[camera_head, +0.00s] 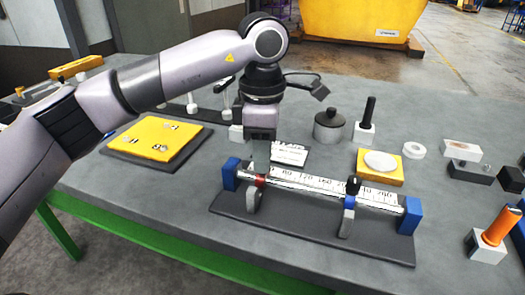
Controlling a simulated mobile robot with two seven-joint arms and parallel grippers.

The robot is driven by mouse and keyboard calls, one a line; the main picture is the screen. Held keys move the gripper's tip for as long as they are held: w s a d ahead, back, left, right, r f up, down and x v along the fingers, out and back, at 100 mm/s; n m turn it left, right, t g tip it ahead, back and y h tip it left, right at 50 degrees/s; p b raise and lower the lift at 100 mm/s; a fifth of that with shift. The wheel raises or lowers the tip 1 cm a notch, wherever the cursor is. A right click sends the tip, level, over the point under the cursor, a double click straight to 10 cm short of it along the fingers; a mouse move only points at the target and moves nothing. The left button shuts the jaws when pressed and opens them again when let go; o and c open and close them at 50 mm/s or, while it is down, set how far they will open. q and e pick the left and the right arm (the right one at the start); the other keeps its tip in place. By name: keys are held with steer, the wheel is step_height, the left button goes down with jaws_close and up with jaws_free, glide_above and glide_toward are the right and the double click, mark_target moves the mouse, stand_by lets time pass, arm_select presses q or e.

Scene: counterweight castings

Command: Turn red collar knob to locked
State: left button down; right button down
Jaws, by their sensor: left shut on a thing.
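The red collar (260,181) sits near the left end of a white, numbered scale rod (310,184). A grey piece (252,199) hangs below it. The rod lies between two blue end blocks, the left one (230,173) and the right one (411,215), on a dark base plate (290,226). My left gripper (261,166) points down just above the red collar, shut on its knob, which the gripper hides. I cannot read whether the knob is locked. My right gripper is out of view.
A second collar (350,205) with a black knob (353,186) sits further right on the rod. Behind stand a lidded grey pot (329,126) and a black-handled block (365,125). A yellow board (158,138) lies left; an orange-handled piece (490,240) stands right.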

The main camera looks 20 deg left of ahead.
arm_select(q)
steer(key=shift+r, duration=0.1)
steer(key=c, duration=0.9)
jaws_free()
steer(key=shift+c, duration=0.2)
step_height(320, 180, up, 7)
steer(key=shift+r, duration=0.1)
